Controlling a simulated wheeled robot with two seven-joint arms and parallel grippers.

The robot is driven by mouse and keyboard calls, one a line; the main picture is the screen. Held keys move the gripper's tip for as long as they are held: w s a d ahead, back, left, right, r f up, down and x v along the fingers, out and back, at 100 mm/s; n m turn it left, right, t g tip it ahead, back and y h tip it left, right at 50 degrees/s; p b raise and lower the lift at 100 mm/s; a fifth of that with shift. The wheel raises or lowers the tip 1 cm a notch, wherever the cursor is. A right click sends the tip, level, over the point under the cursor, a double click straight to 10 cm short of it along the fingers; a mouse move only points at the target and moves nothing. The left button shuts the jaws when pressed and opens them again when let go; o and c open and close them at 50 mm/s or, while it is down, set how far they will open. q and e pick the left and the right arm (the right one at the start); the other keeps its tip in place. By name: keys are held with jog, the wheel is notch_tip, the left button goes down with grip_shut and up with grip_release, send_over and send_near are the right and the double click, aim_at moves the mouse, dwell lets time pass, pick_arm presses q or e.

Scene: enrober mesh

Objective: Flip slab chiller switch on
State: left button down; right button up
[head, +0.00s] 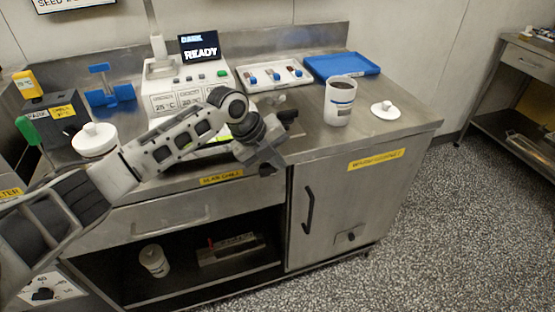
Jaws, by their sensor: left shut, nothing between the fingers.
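A yellow label that seems to read slab chill (221,177) is on the front edge of the steel counter (410,125). I cannot make out the slab chiller switch itself; my left arm and gripper cover part of the counter near that label. My left gripper (272,163) is at the counter's front edge, right of the label, shut and empty. I cannot tell whether it touches anything. A small dark knob or switch on a plate (349,237) is low on the cabinet door (340,205); its function is not readable. My right gripper is not in view.
A white lidded jar (95,140) is left. Floor at right is clear.

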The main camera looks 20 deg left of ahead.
aim_at(268, 170)
pick_arm(q)
jog(key=shift+s+a, duration=0.1)
jog(key=shift+a, duration=0.05)
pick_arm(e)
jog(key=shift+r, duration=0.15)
